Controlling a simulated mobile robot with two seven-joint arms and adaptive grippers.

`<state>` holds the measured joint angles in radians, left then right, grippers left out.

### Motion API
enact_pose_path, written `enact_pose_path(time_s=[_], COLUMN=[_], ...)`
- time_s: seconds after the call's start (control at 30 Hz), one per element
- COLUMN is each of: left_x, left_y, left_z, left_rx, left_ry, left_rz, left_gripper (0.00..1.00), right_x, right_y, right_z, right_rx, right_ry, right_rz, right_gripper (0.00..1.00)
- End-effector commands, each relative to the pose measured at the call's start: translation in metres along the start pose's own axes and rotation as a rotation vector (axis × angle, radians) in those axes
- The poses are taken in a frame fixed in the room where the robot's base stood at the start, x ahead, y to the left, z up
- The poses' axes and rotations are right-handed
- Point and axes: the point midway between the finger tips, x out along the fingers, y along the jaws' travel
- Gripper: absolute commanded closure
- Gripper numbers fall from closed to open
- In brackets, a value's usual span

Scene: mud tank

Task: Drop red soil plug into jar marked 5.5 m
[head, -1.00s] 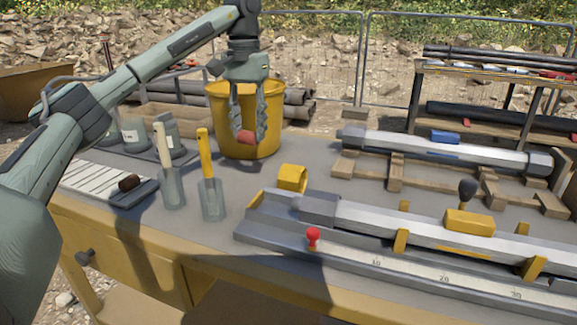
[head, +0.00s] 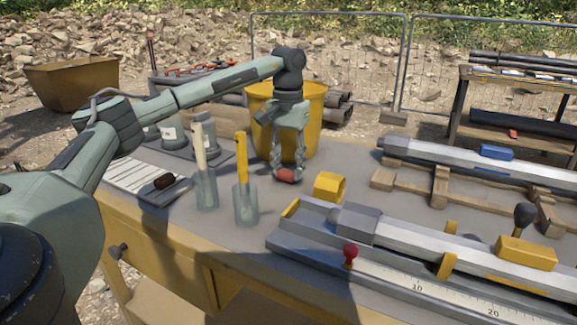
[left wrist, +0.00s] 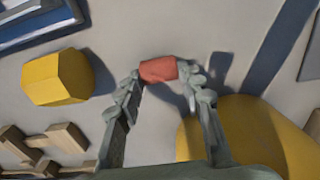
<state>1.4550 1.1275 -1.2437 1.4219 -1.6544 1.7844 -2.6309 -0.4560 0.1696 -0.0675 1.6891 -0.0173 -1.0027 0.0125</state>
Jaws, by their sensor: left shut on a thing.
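The red soil plug (head: 287,175) is held between the fingertips of my left gripper (head: 286,172), in front of the yellow bucket. In the left wrist view the red plug (left wrist: 158,69) sits between both fingers of my left gripper (left wrist: 160,72). The glass jars (head: 203,137) stand on a dark tray at the left of the table, to the left of the gripper. They carry pale labels, and the writing is too small to read. My arm hides part of the jars. My right gripper is not in view.
A yellow bucket (head: 313,110) is just behind the gripper.

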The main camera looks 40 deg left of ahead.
Motion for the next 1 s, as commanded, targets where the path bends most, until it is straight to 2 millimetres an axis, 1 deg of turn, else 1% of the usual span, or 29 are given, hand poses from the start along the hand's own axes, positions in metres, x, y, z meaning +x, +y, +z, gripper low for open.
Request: enact_pose_path(time_s=[0.03,0.23,0.37,0.4,0.53,0.83,0.93,1.0], left_x=[0.003,0.003,0.006,0.005,0.005,0.003,-0.005,-0.015], left_y=[0.0,0.0,0.0,0.0,0.0,0.0,0.001,0.001], left_z=[0.0,0.0,0.0,0.0,0.0,0.0,-0.001,-0.001], left_rx=[0.0,0.0,0.001,0.001,0.001,0.001,0.001,0.002], left_ry=[0.0,0.001,0.0,0.001,0.001,0.002,0.004,0.005], left_rz=[0.0,0.001,0.0,0.0,0.0,0.001,0.002,0.002], left_gripper=[0.92,0.92,0.92,0.58,0.42,0.42,0.42,0.42], right_x=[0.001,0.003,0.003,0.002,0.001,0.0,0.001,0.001], right_y=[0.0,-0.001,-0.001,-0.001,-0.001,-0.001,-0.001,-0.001], right_z=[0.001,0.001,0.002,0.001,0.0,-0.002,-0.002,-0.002], right_rx=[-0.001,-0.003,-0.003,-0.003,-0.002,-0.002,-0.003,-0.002], right_ry=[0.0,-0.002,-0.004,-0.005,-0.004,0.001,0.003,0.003], right_rz=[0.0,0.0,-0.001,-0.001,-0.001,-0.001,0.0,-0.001], right_gripper=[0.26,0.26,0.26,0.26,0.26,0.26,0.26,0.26])
